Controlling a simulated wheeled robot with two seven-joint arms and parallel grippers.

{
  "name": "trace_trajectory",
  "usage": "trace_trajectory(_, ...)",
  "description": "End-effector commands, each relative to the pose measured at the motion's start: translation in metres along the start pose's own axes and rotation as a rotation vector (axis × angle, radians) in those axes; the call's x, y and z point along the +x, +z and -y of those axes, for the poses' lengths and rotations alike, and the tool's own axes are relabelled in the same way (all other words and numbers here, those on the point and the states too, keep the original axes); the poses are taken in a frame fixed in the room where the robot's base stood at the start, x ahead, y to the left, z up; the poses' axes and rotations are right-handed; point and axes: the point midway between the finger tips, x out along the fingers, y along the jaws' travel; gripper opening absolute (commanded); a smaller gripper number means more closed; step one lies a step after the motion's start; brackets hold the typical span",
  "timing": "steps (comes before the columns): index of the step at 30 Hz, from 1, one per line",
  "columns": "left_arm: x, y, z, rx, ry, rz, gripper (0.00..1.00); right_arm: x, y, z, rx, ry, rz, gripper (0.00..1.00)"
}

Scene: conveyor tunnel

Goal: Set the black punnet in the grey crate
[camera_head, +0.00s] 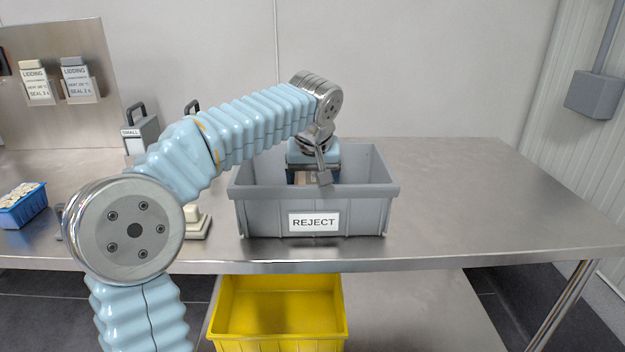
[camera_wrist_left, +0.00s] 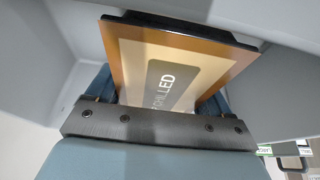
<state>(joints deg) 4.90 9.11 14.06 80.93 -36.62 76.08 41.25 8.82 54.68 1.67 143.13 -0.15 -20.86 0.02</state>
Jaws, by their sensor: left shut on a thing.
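The grey crate (camera_head: 365,210) stands on the steel table with a REJECT label on its front. My left gripper (camera_head: 312,178) reaches down inside it and is shut on the black punnet. A small brown part of the punnet (camera_head: 303,178) shows in the head view, the rest hidden by the gripper and crate wall. In the left wrist view, the punnet (camera_wrist_left: 165,65) shows a black edge and a brown and cream top marked CHILLED. Grey crate walls (camera_wrist_left: 65,45) surround it there. Whether it touches the crate floor cannot be told. My right gripper is not in view.
A blue tray (camera_head: 22,208) with pale contents sits at the far left. A box marked SMALL (camera_head: 141,133) stands behind my arm. A yellow crate (camera_head: 280,305) sits below the table's front edge. The table right of the grey crate is clear.

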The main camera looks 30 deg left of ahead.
Motion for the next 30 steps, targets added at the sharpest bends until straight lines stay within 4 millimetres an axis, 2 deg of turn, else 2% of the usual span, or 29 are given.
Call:
trace_trajectory(13, 0.01, 0.004, 0.0, -0.001, 0.0, -0.001, 0.26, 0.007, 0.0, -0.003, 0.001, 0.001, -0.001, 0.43)
trace_trajectory(14, 0.01, 0.004, 0.0, -0.001, 0.0, 0.0, 0.84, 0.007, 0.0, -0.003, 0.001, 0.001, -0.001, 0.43)
trace_trajectory(17, 0.01, 0.004, 0.0, 0.0, 0.0, 0.0, 0.99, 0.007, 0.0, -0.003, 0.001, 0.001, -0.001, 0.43)
trace_trajectory(25, 0.007, 0.003, 0.0, 0.0, 0.0, 0.0, 1.0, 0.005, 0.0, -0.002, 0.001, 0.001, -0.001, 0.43)
trace_trajectory(28, -0.005, -0.002, 0.0, 0.0, 0.0, 0.0, 1.0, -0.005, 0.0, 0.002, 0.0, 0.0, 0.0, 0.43)
trace_trajectory(30, -0.015, -0.002, -0.001, 0.001, 0.002, -0.003, 1.0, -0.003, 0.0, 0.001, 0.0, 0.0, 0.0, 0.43)
